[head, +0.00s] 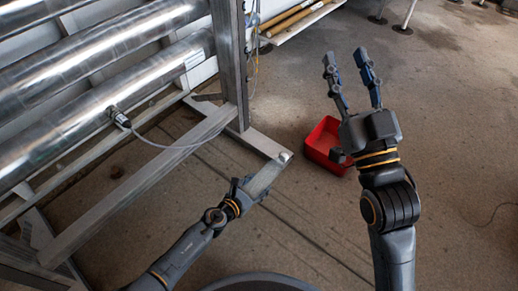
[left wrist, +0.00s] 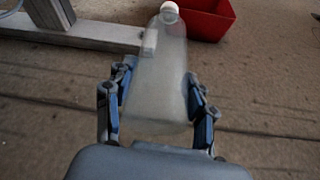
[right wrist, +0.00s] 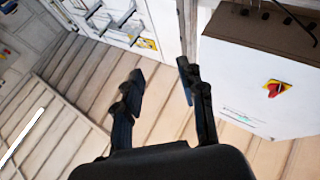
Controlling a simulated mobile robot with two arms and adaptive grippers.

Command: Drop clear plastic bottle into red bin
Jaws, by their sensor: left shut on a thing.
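The clear plastic bottle (head: 267,176) with a white cap is held by my left gripper (head: 243,190). In the left wrist view, the bottle (left wrist: 158,80) stands between the two fingers, its cap pointing away from the palm. My left gripper is shut on it. The red bin (head: 318,142) is on the floor, to the right of and beyond the bottle's cap; part of it is hidden behind my right gripper. The bin also shows at the top of the left wrist view (left wrist: 208,22). My right gripper (head: 347,62) is open and empty, beyond and above the bin.
A metal frame (head: 233,70) with large shiny pipes (head: 70,125) fills the left side. Its foot beam (head: 258,141) reaches across the floor toward the bin. A cable (head: 180,146) hangs from a pipe. The floor to the right is mostly clear.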

